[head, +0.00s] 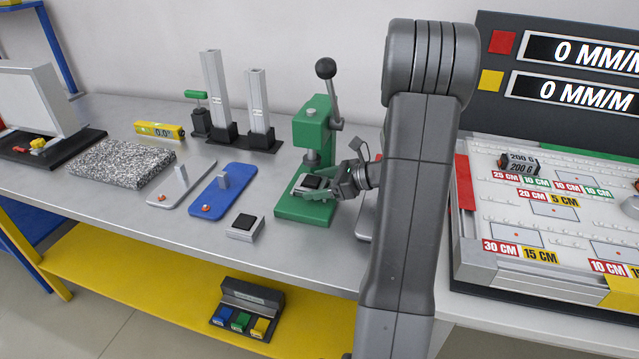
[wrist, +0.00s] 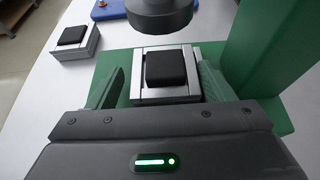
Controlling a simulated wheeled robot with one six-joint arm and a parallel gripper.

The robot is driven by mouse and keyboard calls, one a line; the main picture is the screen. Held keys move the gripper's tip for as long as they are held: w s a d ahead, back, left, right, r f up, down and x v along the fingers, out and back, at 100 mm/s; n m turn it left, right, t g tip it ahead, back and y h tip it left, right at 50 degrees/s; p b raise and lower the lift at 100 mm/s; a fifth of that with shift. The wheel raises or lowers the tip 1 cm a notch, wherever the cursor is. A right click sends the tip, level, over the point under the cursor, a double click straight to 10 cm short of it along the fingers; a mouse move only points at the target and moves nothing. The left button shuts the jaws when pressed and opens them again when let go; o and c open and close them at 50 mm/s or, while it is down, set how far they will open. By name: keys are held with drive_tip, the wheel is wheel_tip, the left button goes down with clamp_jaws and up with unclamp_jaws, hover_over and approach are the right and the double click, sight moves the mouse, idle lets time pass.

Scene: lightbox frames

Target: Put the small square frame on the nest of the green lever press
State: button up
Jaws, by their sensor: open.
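The green lever press (head: 309,130) stands on the bench with its black-knobbed lever up. On its green base, under the dark round ram (wrist: 158,14), sits a small square silver frame (wrist: 165,97) around a black block (wrist: 166,70). I cannot tell where frame and nest divide. My gripper (wrist: 160,80) is open, with one finger on each side of this frame; any contact is unclear. In the head view my gripper (head: 327,188) reaches into the press from the right. A similar silver piece with a black block (head: 245,226) rests on the bench, front left of the press.
A blue plate (head: 222,190) and a grey plate (head: 180,188) lie left of the press. Behind them stand two grey columns (head: 214,95). A speckled slab (head: 122,163) lies further left. The press's green column (wrist: 265,50) is close to my gripper on the right.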

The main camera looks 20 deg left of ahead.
drive_tip(key=shift+w+r, duration=0.25)
drive_tip(key=shift+r, duration=0.15)
drive_tip(key=v, duration=1.1)
drive_tip(key=shift+d, duration=0.5)
